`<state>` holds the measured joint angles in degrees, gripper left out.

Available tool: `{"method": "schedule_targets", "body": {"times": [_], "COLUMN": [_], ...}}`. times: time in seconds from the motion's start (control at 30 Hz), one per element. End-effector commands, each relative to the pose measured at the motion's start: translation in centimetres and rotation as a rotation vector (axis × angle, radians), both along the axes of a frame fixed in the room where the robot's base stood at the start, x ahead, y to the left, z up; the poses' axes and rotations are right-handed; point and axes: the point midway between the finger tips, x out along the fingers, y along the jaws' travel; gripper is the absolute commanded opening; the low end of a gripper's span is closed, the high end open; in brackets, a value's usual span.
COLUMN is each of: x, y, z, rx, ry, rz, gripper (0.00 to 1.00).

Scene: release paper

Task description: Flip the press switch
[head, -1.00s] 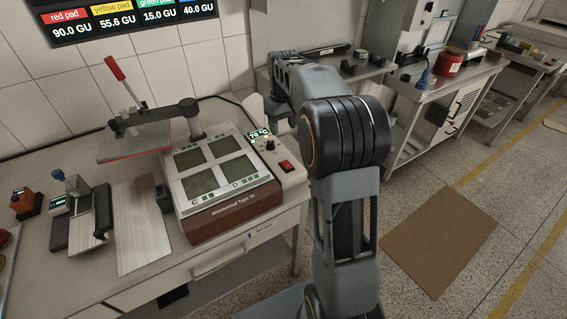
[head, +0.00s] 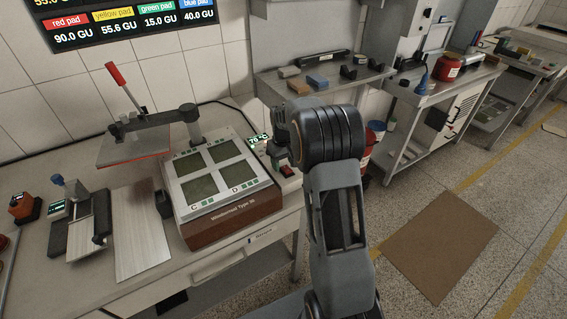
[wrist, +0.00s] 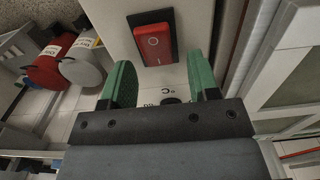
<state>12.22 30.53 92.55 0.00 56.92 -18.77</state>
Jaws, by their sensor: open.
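The press switch (wrist: 152,43) is a red rocker in a black frame on the light control box of the press. It shows large at the top middle of the wrist view and small beside my arm in the head view (head: 287,171). My gripper (wrist: 162,82) is open and empty, its two green fingers pointing toward the switch with the switch just past the gap between them. I cannot tell whether the fingers touch the panel. In the head view my gripper is partly hidden by my wrist. The press (head: 222,180) has a display (head: 259,139) beside the switch.
A raised press lid with a red handle (head: 117,75) stands left of the press. A metal plate (head: 140,230) and small devices lie further left on the table. Red and grey containers (wrist: 48,70) show at left in the wrist view.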

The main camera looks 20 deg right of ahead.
Motion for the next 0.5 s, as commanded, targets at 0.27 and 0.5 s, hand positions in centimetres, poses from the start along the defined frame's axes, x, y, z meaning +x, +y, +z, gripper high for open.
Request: {"method": "schedule_targets", "body": {"times": [0.27,0.5], "x": [-0.02,-0.02], "y": [0.01,0.01], "z": [-0.67,-0.65], "rx": [0.000,0.000], "ry": [0.000,0.000], "rz": [0.000,0.000], "gripper": [0.55,0.48]}}
